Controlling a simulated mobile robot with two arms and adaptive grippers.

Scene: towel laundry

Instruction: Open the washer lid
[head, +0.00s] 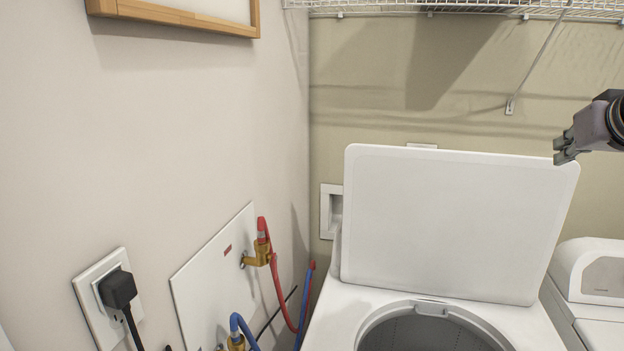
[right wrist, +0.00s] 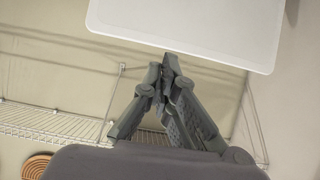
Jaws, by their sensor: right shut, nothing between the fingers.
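The white washer lid (head: 455,225) stands raised, leaning back a little, behind the round tub opening (head: 425,330) of the washer (head: 340,318). My right gripper (head: 560,152) is at the upper right, near the lid's top right corner. It is shut and empty. In the right wrist view the shut fingertips (right wrist: 170,60) are close to the edge of the lid (right wrist: 200,25); I cannot tell if they touch. My left gripper is not in view.
A second white machine (head: 590,280) stands at the right. A wire shelf (head: 450,8) runs along the back wall above. Red and blue hoses (head: 275,290), valves and a plugged outlet (head: 110,295) are on the left wall. The space above the tub is clear.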

